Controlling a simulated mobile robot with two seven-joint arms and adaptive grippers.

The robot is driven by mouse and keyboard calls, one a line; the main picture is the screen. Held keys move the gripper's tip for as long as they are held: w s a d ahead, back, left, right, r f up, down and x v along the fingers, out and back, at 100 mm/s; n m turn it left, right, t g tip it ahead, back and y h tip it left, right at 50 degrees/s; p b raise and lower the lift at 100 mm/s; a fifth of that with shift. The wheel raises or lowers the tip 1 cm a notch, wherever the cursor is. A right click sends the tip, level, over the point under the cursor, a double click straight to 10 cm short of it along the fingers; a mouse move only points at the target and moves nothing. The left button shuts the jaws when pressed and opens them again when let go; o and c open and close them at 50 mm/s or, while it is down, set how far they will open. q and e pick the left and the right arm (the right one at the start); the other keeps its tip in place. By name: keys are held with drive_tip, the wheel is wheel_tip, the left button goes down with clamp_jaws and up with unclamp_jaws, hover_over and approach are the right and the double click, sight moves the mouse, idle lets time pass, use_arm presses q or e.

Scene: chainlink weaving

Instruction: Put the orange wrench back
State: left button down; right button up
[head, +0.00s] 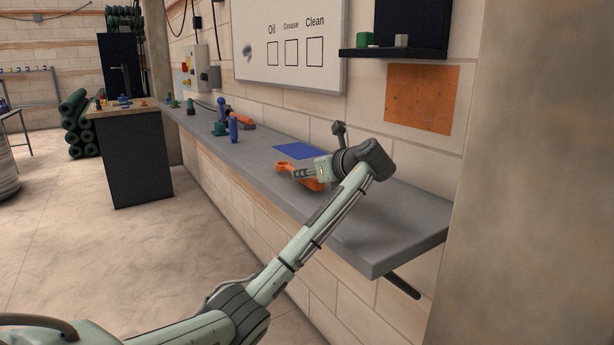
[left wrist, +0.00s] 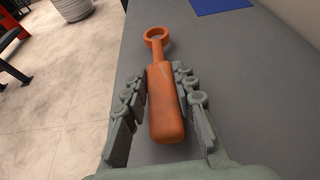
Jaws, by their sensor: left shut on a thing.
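The orange wrench (head: 284,167) is at the grey wall shelf, near its front edge, just in front of a flat blue mat. In the left wrist view the wrench (left wrist: 166,105) points away from me, with its ring end far and its thick handle near. My left gripper (head: 305,174) is shut on the handle, with one finger on each side; its fingers also show in the left wrist view (left wrist: 162,88). I cannot tell whether the wrench touches the shelf or is slightly above it. My right gripper is not in view.
The blue mat (head: 295,151) lies on the grey shelf (head: 400,225), whose right end is bare. Blue and green tools (head: 234,130) and an orange tool (head: 243,121) stand or lie farther left. An orange panel (head: 422,98) and a dark small shelf (head: 395,54) are on the wall.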

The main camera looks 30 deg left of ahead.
use_arm(q)
drive_tip(key=shift+f, duration=0.45)
drive_tip(key=c, duration=1.3)
unclamp_jaws()
drive_tip(key=shift+o, duration=0.4)
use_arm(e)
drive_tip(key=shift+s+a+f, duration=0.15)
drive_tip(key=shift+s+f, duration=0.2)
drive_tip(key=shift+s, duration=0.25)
